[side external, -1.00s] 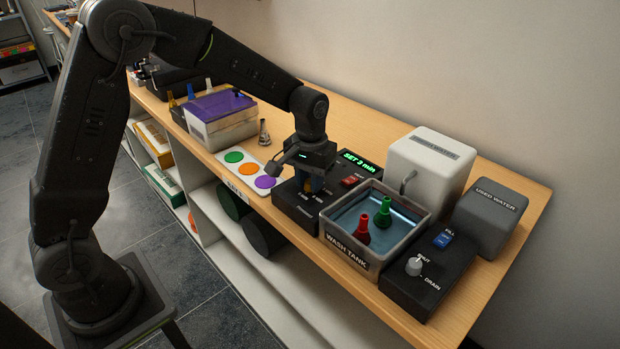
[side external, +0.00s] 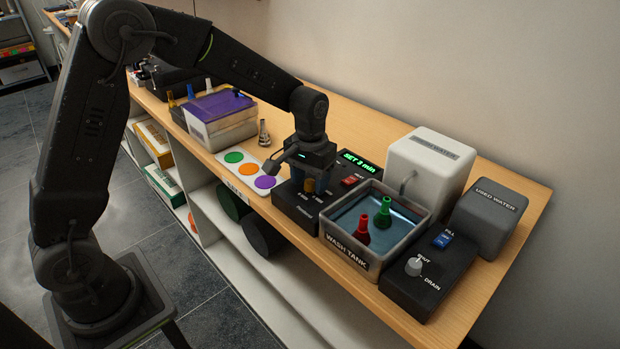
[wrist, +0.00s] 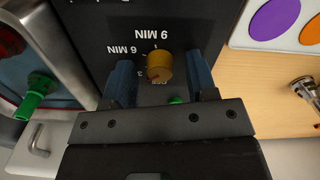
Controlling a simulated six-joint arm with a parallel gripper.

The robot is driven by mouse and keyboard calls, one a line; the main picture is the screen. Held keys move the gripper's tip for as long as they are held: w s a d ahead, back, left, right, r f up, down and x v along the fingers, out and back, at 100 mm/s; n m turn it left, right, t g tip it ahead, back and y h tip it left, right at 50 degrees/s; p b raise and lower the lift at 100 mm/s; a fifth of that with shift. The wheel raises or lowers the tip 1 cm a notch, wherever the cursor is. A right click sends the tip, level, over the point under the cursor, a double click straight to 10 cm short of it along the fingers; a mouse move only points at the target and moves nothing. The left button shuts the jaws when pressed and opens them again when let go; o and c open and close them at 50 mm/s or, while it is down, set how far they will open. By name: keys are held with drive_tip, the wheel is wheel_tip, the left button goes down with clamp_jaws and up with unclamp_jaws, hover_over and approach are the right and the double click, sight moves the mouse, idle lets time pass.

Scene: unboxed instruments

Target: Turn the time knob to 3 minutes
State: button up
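The time knob (wrist: 160,66) is a small gold-brown dial on a black control box (side external: 293,208). In the side view the knob (side external: 309,185) shows below my gripper (side external: 311,181). The green display (side external: 358,161) on the box reads "SET 3 min". In the wrist view my gripper (wrist: 161,80) is open, with one blue finger on each side of the knob and a gap on both sides. A red mark on the knob points toward the lower left in that view. The 9 MIN and 6 MIN labels are readable; the 3 label is partly hidden.
The wash tank (side external: 338,246), holding a red and a green nozzle, stands right of the box. A red switch (side external: 349,181) is close to my gripper.

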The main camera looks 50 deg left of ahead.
sight(309, 182)
wheel_tip(309, 182, up, 14)
idle(0.6)
drive_tip(key=shift+f, duration=0.1)
drive_tip(key=s+r+m+t, duration=0.1)
drive_tip(key=s+r+t, duration=0.3)
drive_tip(key=s, duration=0.8)
drive_tip(key=s+f+m+t, duration=0.1)
drive_tip(key=s+f, duration=0.2)
drive_tip(key=s, duration=0.8)
drive_tip(key=shift+s+m+t, duration=0.3)
drive_tip(key=shift+s, duration=0.05)
